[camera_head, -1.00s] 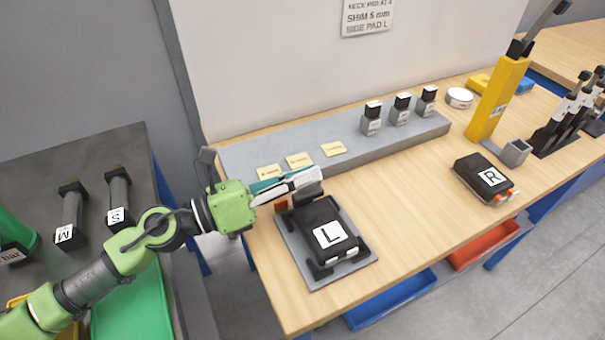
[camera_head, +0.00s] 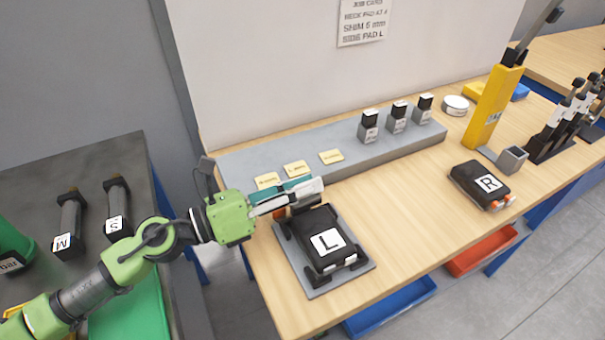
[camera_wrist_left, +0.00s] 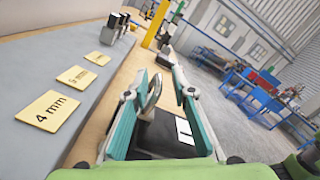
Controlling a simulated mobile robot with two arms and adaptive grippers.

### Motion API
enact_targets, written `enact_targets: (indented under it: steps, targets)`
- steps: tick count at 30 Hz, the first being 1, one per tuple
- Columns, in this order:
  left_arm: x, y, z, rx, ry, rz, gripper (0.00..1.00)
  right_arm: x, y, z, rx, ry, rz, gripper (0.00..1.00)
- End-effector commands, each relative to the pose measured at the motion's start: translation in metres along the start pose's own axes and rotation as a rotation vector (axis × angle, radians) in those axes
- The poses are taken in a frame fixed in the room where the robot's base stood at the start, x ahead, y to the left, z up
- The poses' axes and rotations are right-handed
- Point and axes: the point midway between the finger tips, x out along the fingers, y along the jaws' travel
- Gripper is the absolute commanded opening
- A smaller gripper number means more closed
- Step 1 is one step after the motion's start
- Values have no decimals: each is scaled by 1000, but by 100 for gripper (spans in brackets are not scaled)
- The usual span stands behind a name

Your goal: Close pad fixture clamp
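The fixture is a grey plate (camera_head: 354,274) near the table's left end. A black pad marked L (camera_head: 326,243) lies on it between black brackets. My left gripper (camera_head: 318,187) is over the plate's back edge, just behind the pad. A small red-orange part (camera_head: 280,212) shows below its fingers. In the left wrist view the two teal fingers (camera_wrist_left: 158,103) are apart. A grey metal lever (camera_wrist_left: 152,96), apparently the clamp's, stands between them near the left finger; I cannot tell whether they touch. The clamp's base is mostly hidden. My right gripper is not in view.
A grey ledge (camera_head: 235,164) behind the fixture holds yellow cards (camera_head: 297,168) and several small dark-topped blocks (camera_head: 368,126). A black pad marked R (camera_head: 480,185) lies to the right, near a yellow post (camera_head: 494,105). The wooden table (camera_head: 405,205) between the pads is clear.

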Motion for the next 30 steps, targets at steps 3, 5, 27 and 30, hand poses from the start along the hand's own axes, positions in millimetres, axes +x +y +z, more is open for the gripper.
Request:
enact_targets:
  steps: [3, 5, 27, 30]
  targets:
    - [0, -5, 9, 6, 1, -1, 23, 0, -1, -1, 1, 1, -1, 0]
    - [0, -9, 15, 8, 1, -1, 23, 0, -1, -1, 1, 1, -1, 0]
    - [3, -51, 77, 2, 2, -2, 23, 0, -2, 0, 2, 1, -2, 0]
    - [3, -53, 79, 2, 2, -2, 23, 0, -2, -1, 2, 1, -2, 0]
